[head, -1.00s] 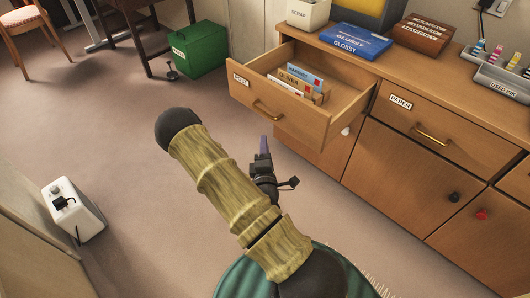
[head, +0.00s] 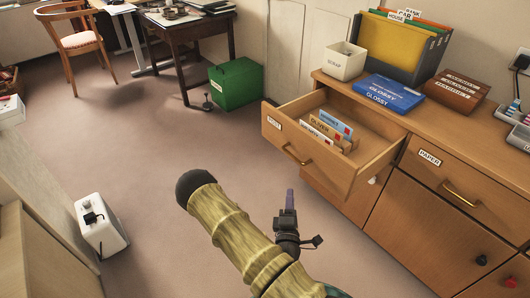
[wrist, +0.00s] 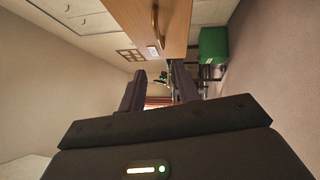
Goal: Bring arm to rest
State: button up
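My arm (head: 235,235) is folded in front of my body, low in the head view, with wood-patterned links and a black elbow cap. My gripper (head: 289,200) points away from me, over the floor and in front of the pulled-out drawer. In the wrist view its two dark fingers stand apart with nothing between them, so my gripper (wrist: 160,88) is open and empty. The drawer (head: 283,139) labelled POST is open and holds several upright envelopes (head: 326,125). Its front also shows in the wrist view (wrist: 165,25), close beside the fingers.
The sideboard (head: 420,205) fills the right side, carrying a SCRAP box (head: 344,62), a blue GLOSSY box (head: 389,93) and a file holder (head: 391,50). A green box (head: 236,86) and a white shredder-like unit (head: 101,226) stand on the floor. The carpet between them is clear.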

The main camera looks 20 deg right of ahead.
jog(key=a+r+m+g+y, duration=0.3)
jog(key=a+m+g+y, duration=0.45)
jog(key=m+g, duration=0.6)
jog(key=s+a+r+g+y, duration=0.1)
jog(key=s+a+r, duration=0.2)
jog(key=s+r, duration=0.65)
notch_tip(320, 180, up, 34)
jog(key=p, duration=3.3)
jog(key=shift+w+a+m, duration=0.15)
jog(key=shift+w+m, duration=0.1)
jog(key=shift+m, duration=0.1)
